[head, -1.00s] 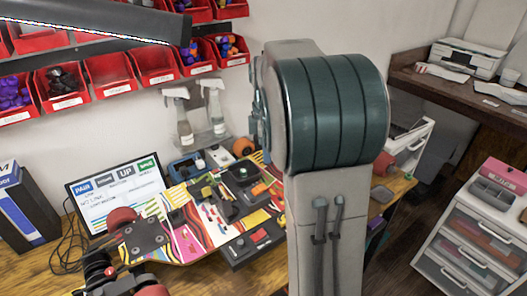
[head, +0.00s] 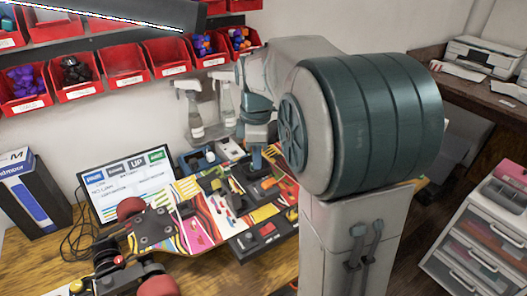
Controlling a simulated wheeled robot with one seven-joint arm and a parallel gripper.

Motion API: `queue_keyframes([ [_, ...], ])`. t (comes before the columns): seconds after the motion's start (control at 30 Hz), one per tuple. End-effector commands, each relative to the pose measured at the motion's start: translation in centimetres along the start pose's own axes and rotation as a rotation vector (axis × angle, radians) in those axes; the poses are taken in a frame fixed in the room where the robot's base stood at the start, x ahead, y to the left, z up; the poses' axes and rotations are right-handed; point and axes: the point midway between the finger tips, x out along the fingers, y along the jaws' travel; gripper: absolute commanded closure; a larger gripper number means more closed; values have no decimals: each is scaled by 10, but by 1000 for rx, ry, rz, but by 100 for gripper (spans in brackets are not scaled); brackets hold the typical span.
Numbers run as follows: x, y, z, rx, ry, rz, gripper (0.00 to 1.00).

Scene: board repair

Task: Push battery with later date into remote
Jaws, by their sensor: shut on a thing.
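My arm reaches over the workbench, and its large teal and grey link fills the right middle of the head view. What looks like my gripper (head: 257,160) shows small at the end of the arm, pointing down over the dark parts on the bench. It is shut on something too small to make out. A dark device with an orange part (head: 266,187) lies just below it; I cannot tell whether it is the remote. No battery can be told apart and no date can be read. Part of the bench is hidden behind my arm.
A black tray (head: 265,236) with red pieces sits at the bench's front. An upturned skateboard (head: 158,232) lies left of it. A display panel (head: 126,190), spray bottles (head: 192,110) and red bins (head: 122,66) are behind. A drawer unit (head: 475,240) stands at right.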

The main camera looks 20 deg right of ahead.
Motion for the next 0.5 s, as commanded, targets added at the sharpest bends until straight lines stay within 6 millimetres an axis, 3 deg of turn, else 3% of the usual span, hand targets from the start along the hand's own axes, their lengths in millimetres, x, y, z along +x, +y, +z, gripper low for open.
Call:
queue_keyframes([
  [0.5, -1, -27, -32, -1, 0, 2, 100],
])
